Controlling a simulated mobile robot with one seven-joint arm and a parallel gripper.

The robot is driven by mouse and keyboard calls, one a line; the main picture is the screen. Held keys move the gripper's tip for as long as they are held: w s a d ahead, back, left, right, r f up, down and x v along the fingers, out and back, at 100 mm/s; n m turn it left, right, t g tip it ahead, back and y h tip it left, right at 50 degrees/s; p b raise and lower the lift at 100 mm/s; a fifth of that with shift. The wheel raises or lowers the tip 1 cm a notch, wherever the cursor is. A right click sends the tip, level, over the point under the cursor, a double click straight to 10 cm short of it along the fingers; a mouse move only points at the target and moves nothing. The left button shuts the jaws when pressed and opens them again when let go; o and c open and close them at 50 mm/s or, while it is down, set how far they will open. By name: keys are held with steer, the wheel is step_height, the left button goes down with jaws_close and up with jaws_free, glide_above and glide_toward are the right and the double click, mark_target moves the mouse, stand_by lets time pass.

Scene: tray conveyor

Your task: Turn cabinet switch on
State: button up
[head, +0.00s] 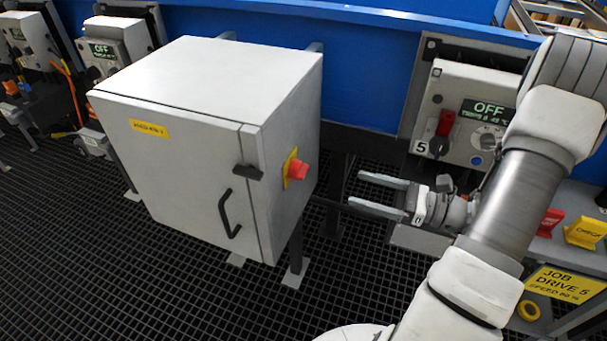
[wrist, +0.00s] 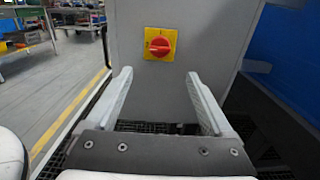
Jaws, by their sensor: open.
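The cabinet (head: 184,187) is a light grey box on legs with a black door handle (head: 228,214) on its front. Its switch (head: 297,171) is a red knob on a yellow plate on the cabinet's right side. The switch also shows in the wrist view (wrist: 160,44), with its red grip lying about horizontal. My gripper (head: 366,193) is open and empty, to the right of the switch and apart from it. In the wrist view the two fingers (wrist: 159,83) point toward the cabinet side, with the switch beyond and between them.
A drive unit (head: 464,116) with an OFF display and a red lever stands behind my arm. A yellow job sign (head: 563,285) is at lower right. A blue wall (head: 368,75) runs behind the cabinet. The dark grating floor (head: 90,260) is clear in front.

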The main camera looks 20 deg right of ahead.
mark_target(306, 173)
steer(key=b+x, duration=0.3)
steer(key=x, duration=1.1)
steer(key=shift+a, duration=0.1)
jaws_close()
